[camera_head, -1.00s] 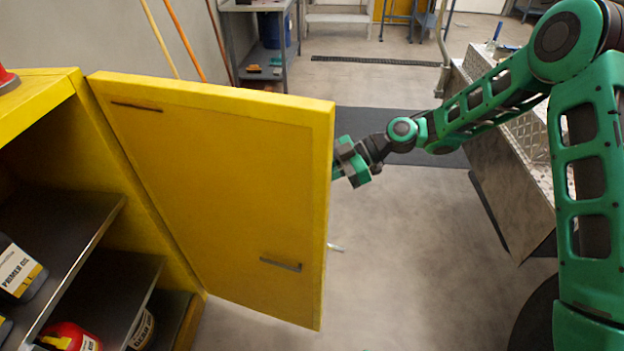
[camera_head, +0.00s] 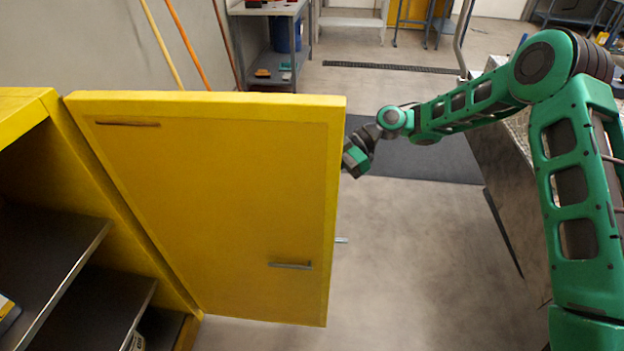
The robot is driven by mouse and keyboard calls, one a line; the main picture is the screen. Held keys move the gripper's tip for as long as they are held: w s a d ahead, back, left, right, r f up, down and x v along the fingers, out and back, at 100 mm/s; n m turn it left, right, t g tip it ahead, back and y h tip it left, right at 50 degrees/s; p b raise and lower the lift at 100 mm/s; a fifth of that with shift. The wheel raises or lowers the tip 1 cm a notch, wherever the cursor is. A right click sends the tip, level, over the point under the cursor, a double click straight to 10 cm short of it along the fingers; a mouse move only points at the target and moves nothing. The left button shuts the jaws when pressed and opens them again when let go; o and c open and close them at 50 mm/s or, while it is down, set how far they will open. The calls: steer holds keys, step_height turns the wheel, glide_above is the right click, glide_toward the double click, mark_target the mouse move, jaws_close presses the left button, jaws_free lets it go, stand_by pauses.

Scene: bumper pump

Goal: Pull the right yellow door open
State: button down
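The right yellow door (camera_head: 215,190) stands swung wide open from the yellow cabinet (camera_head: 25,115), its inner face toward me. Two slots show on that face, and a small metal piece (camera_head: 341,240) sticks out past its free edge. My gripper (camera_head: 352,162) is at the upper part of the door's free edge, on its far side. The door partly hides the fingers, so I cannot tell if they touch it or are open or shut.
Dark shelves (camera_head: 50,240) with a few containers fill the cabinet at the left. A metal-sided bench stands at the right behind my arm. A dark mat (camera_head: 420,160) lies on the floor beyond. Floor right of the door is clear. Poles (camera_head: 190,45) lean on the wall.

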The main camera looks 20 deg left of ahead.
steer(key=shift+s+a+r, duration=0.1)
steer(key=shift+s+r, duration=0.05)
steer(key=c, duration=2.1)
jaws_free()
steer(key=shift+w+d, duration=0.2)
steer(key=shift+d, duration=0.05)
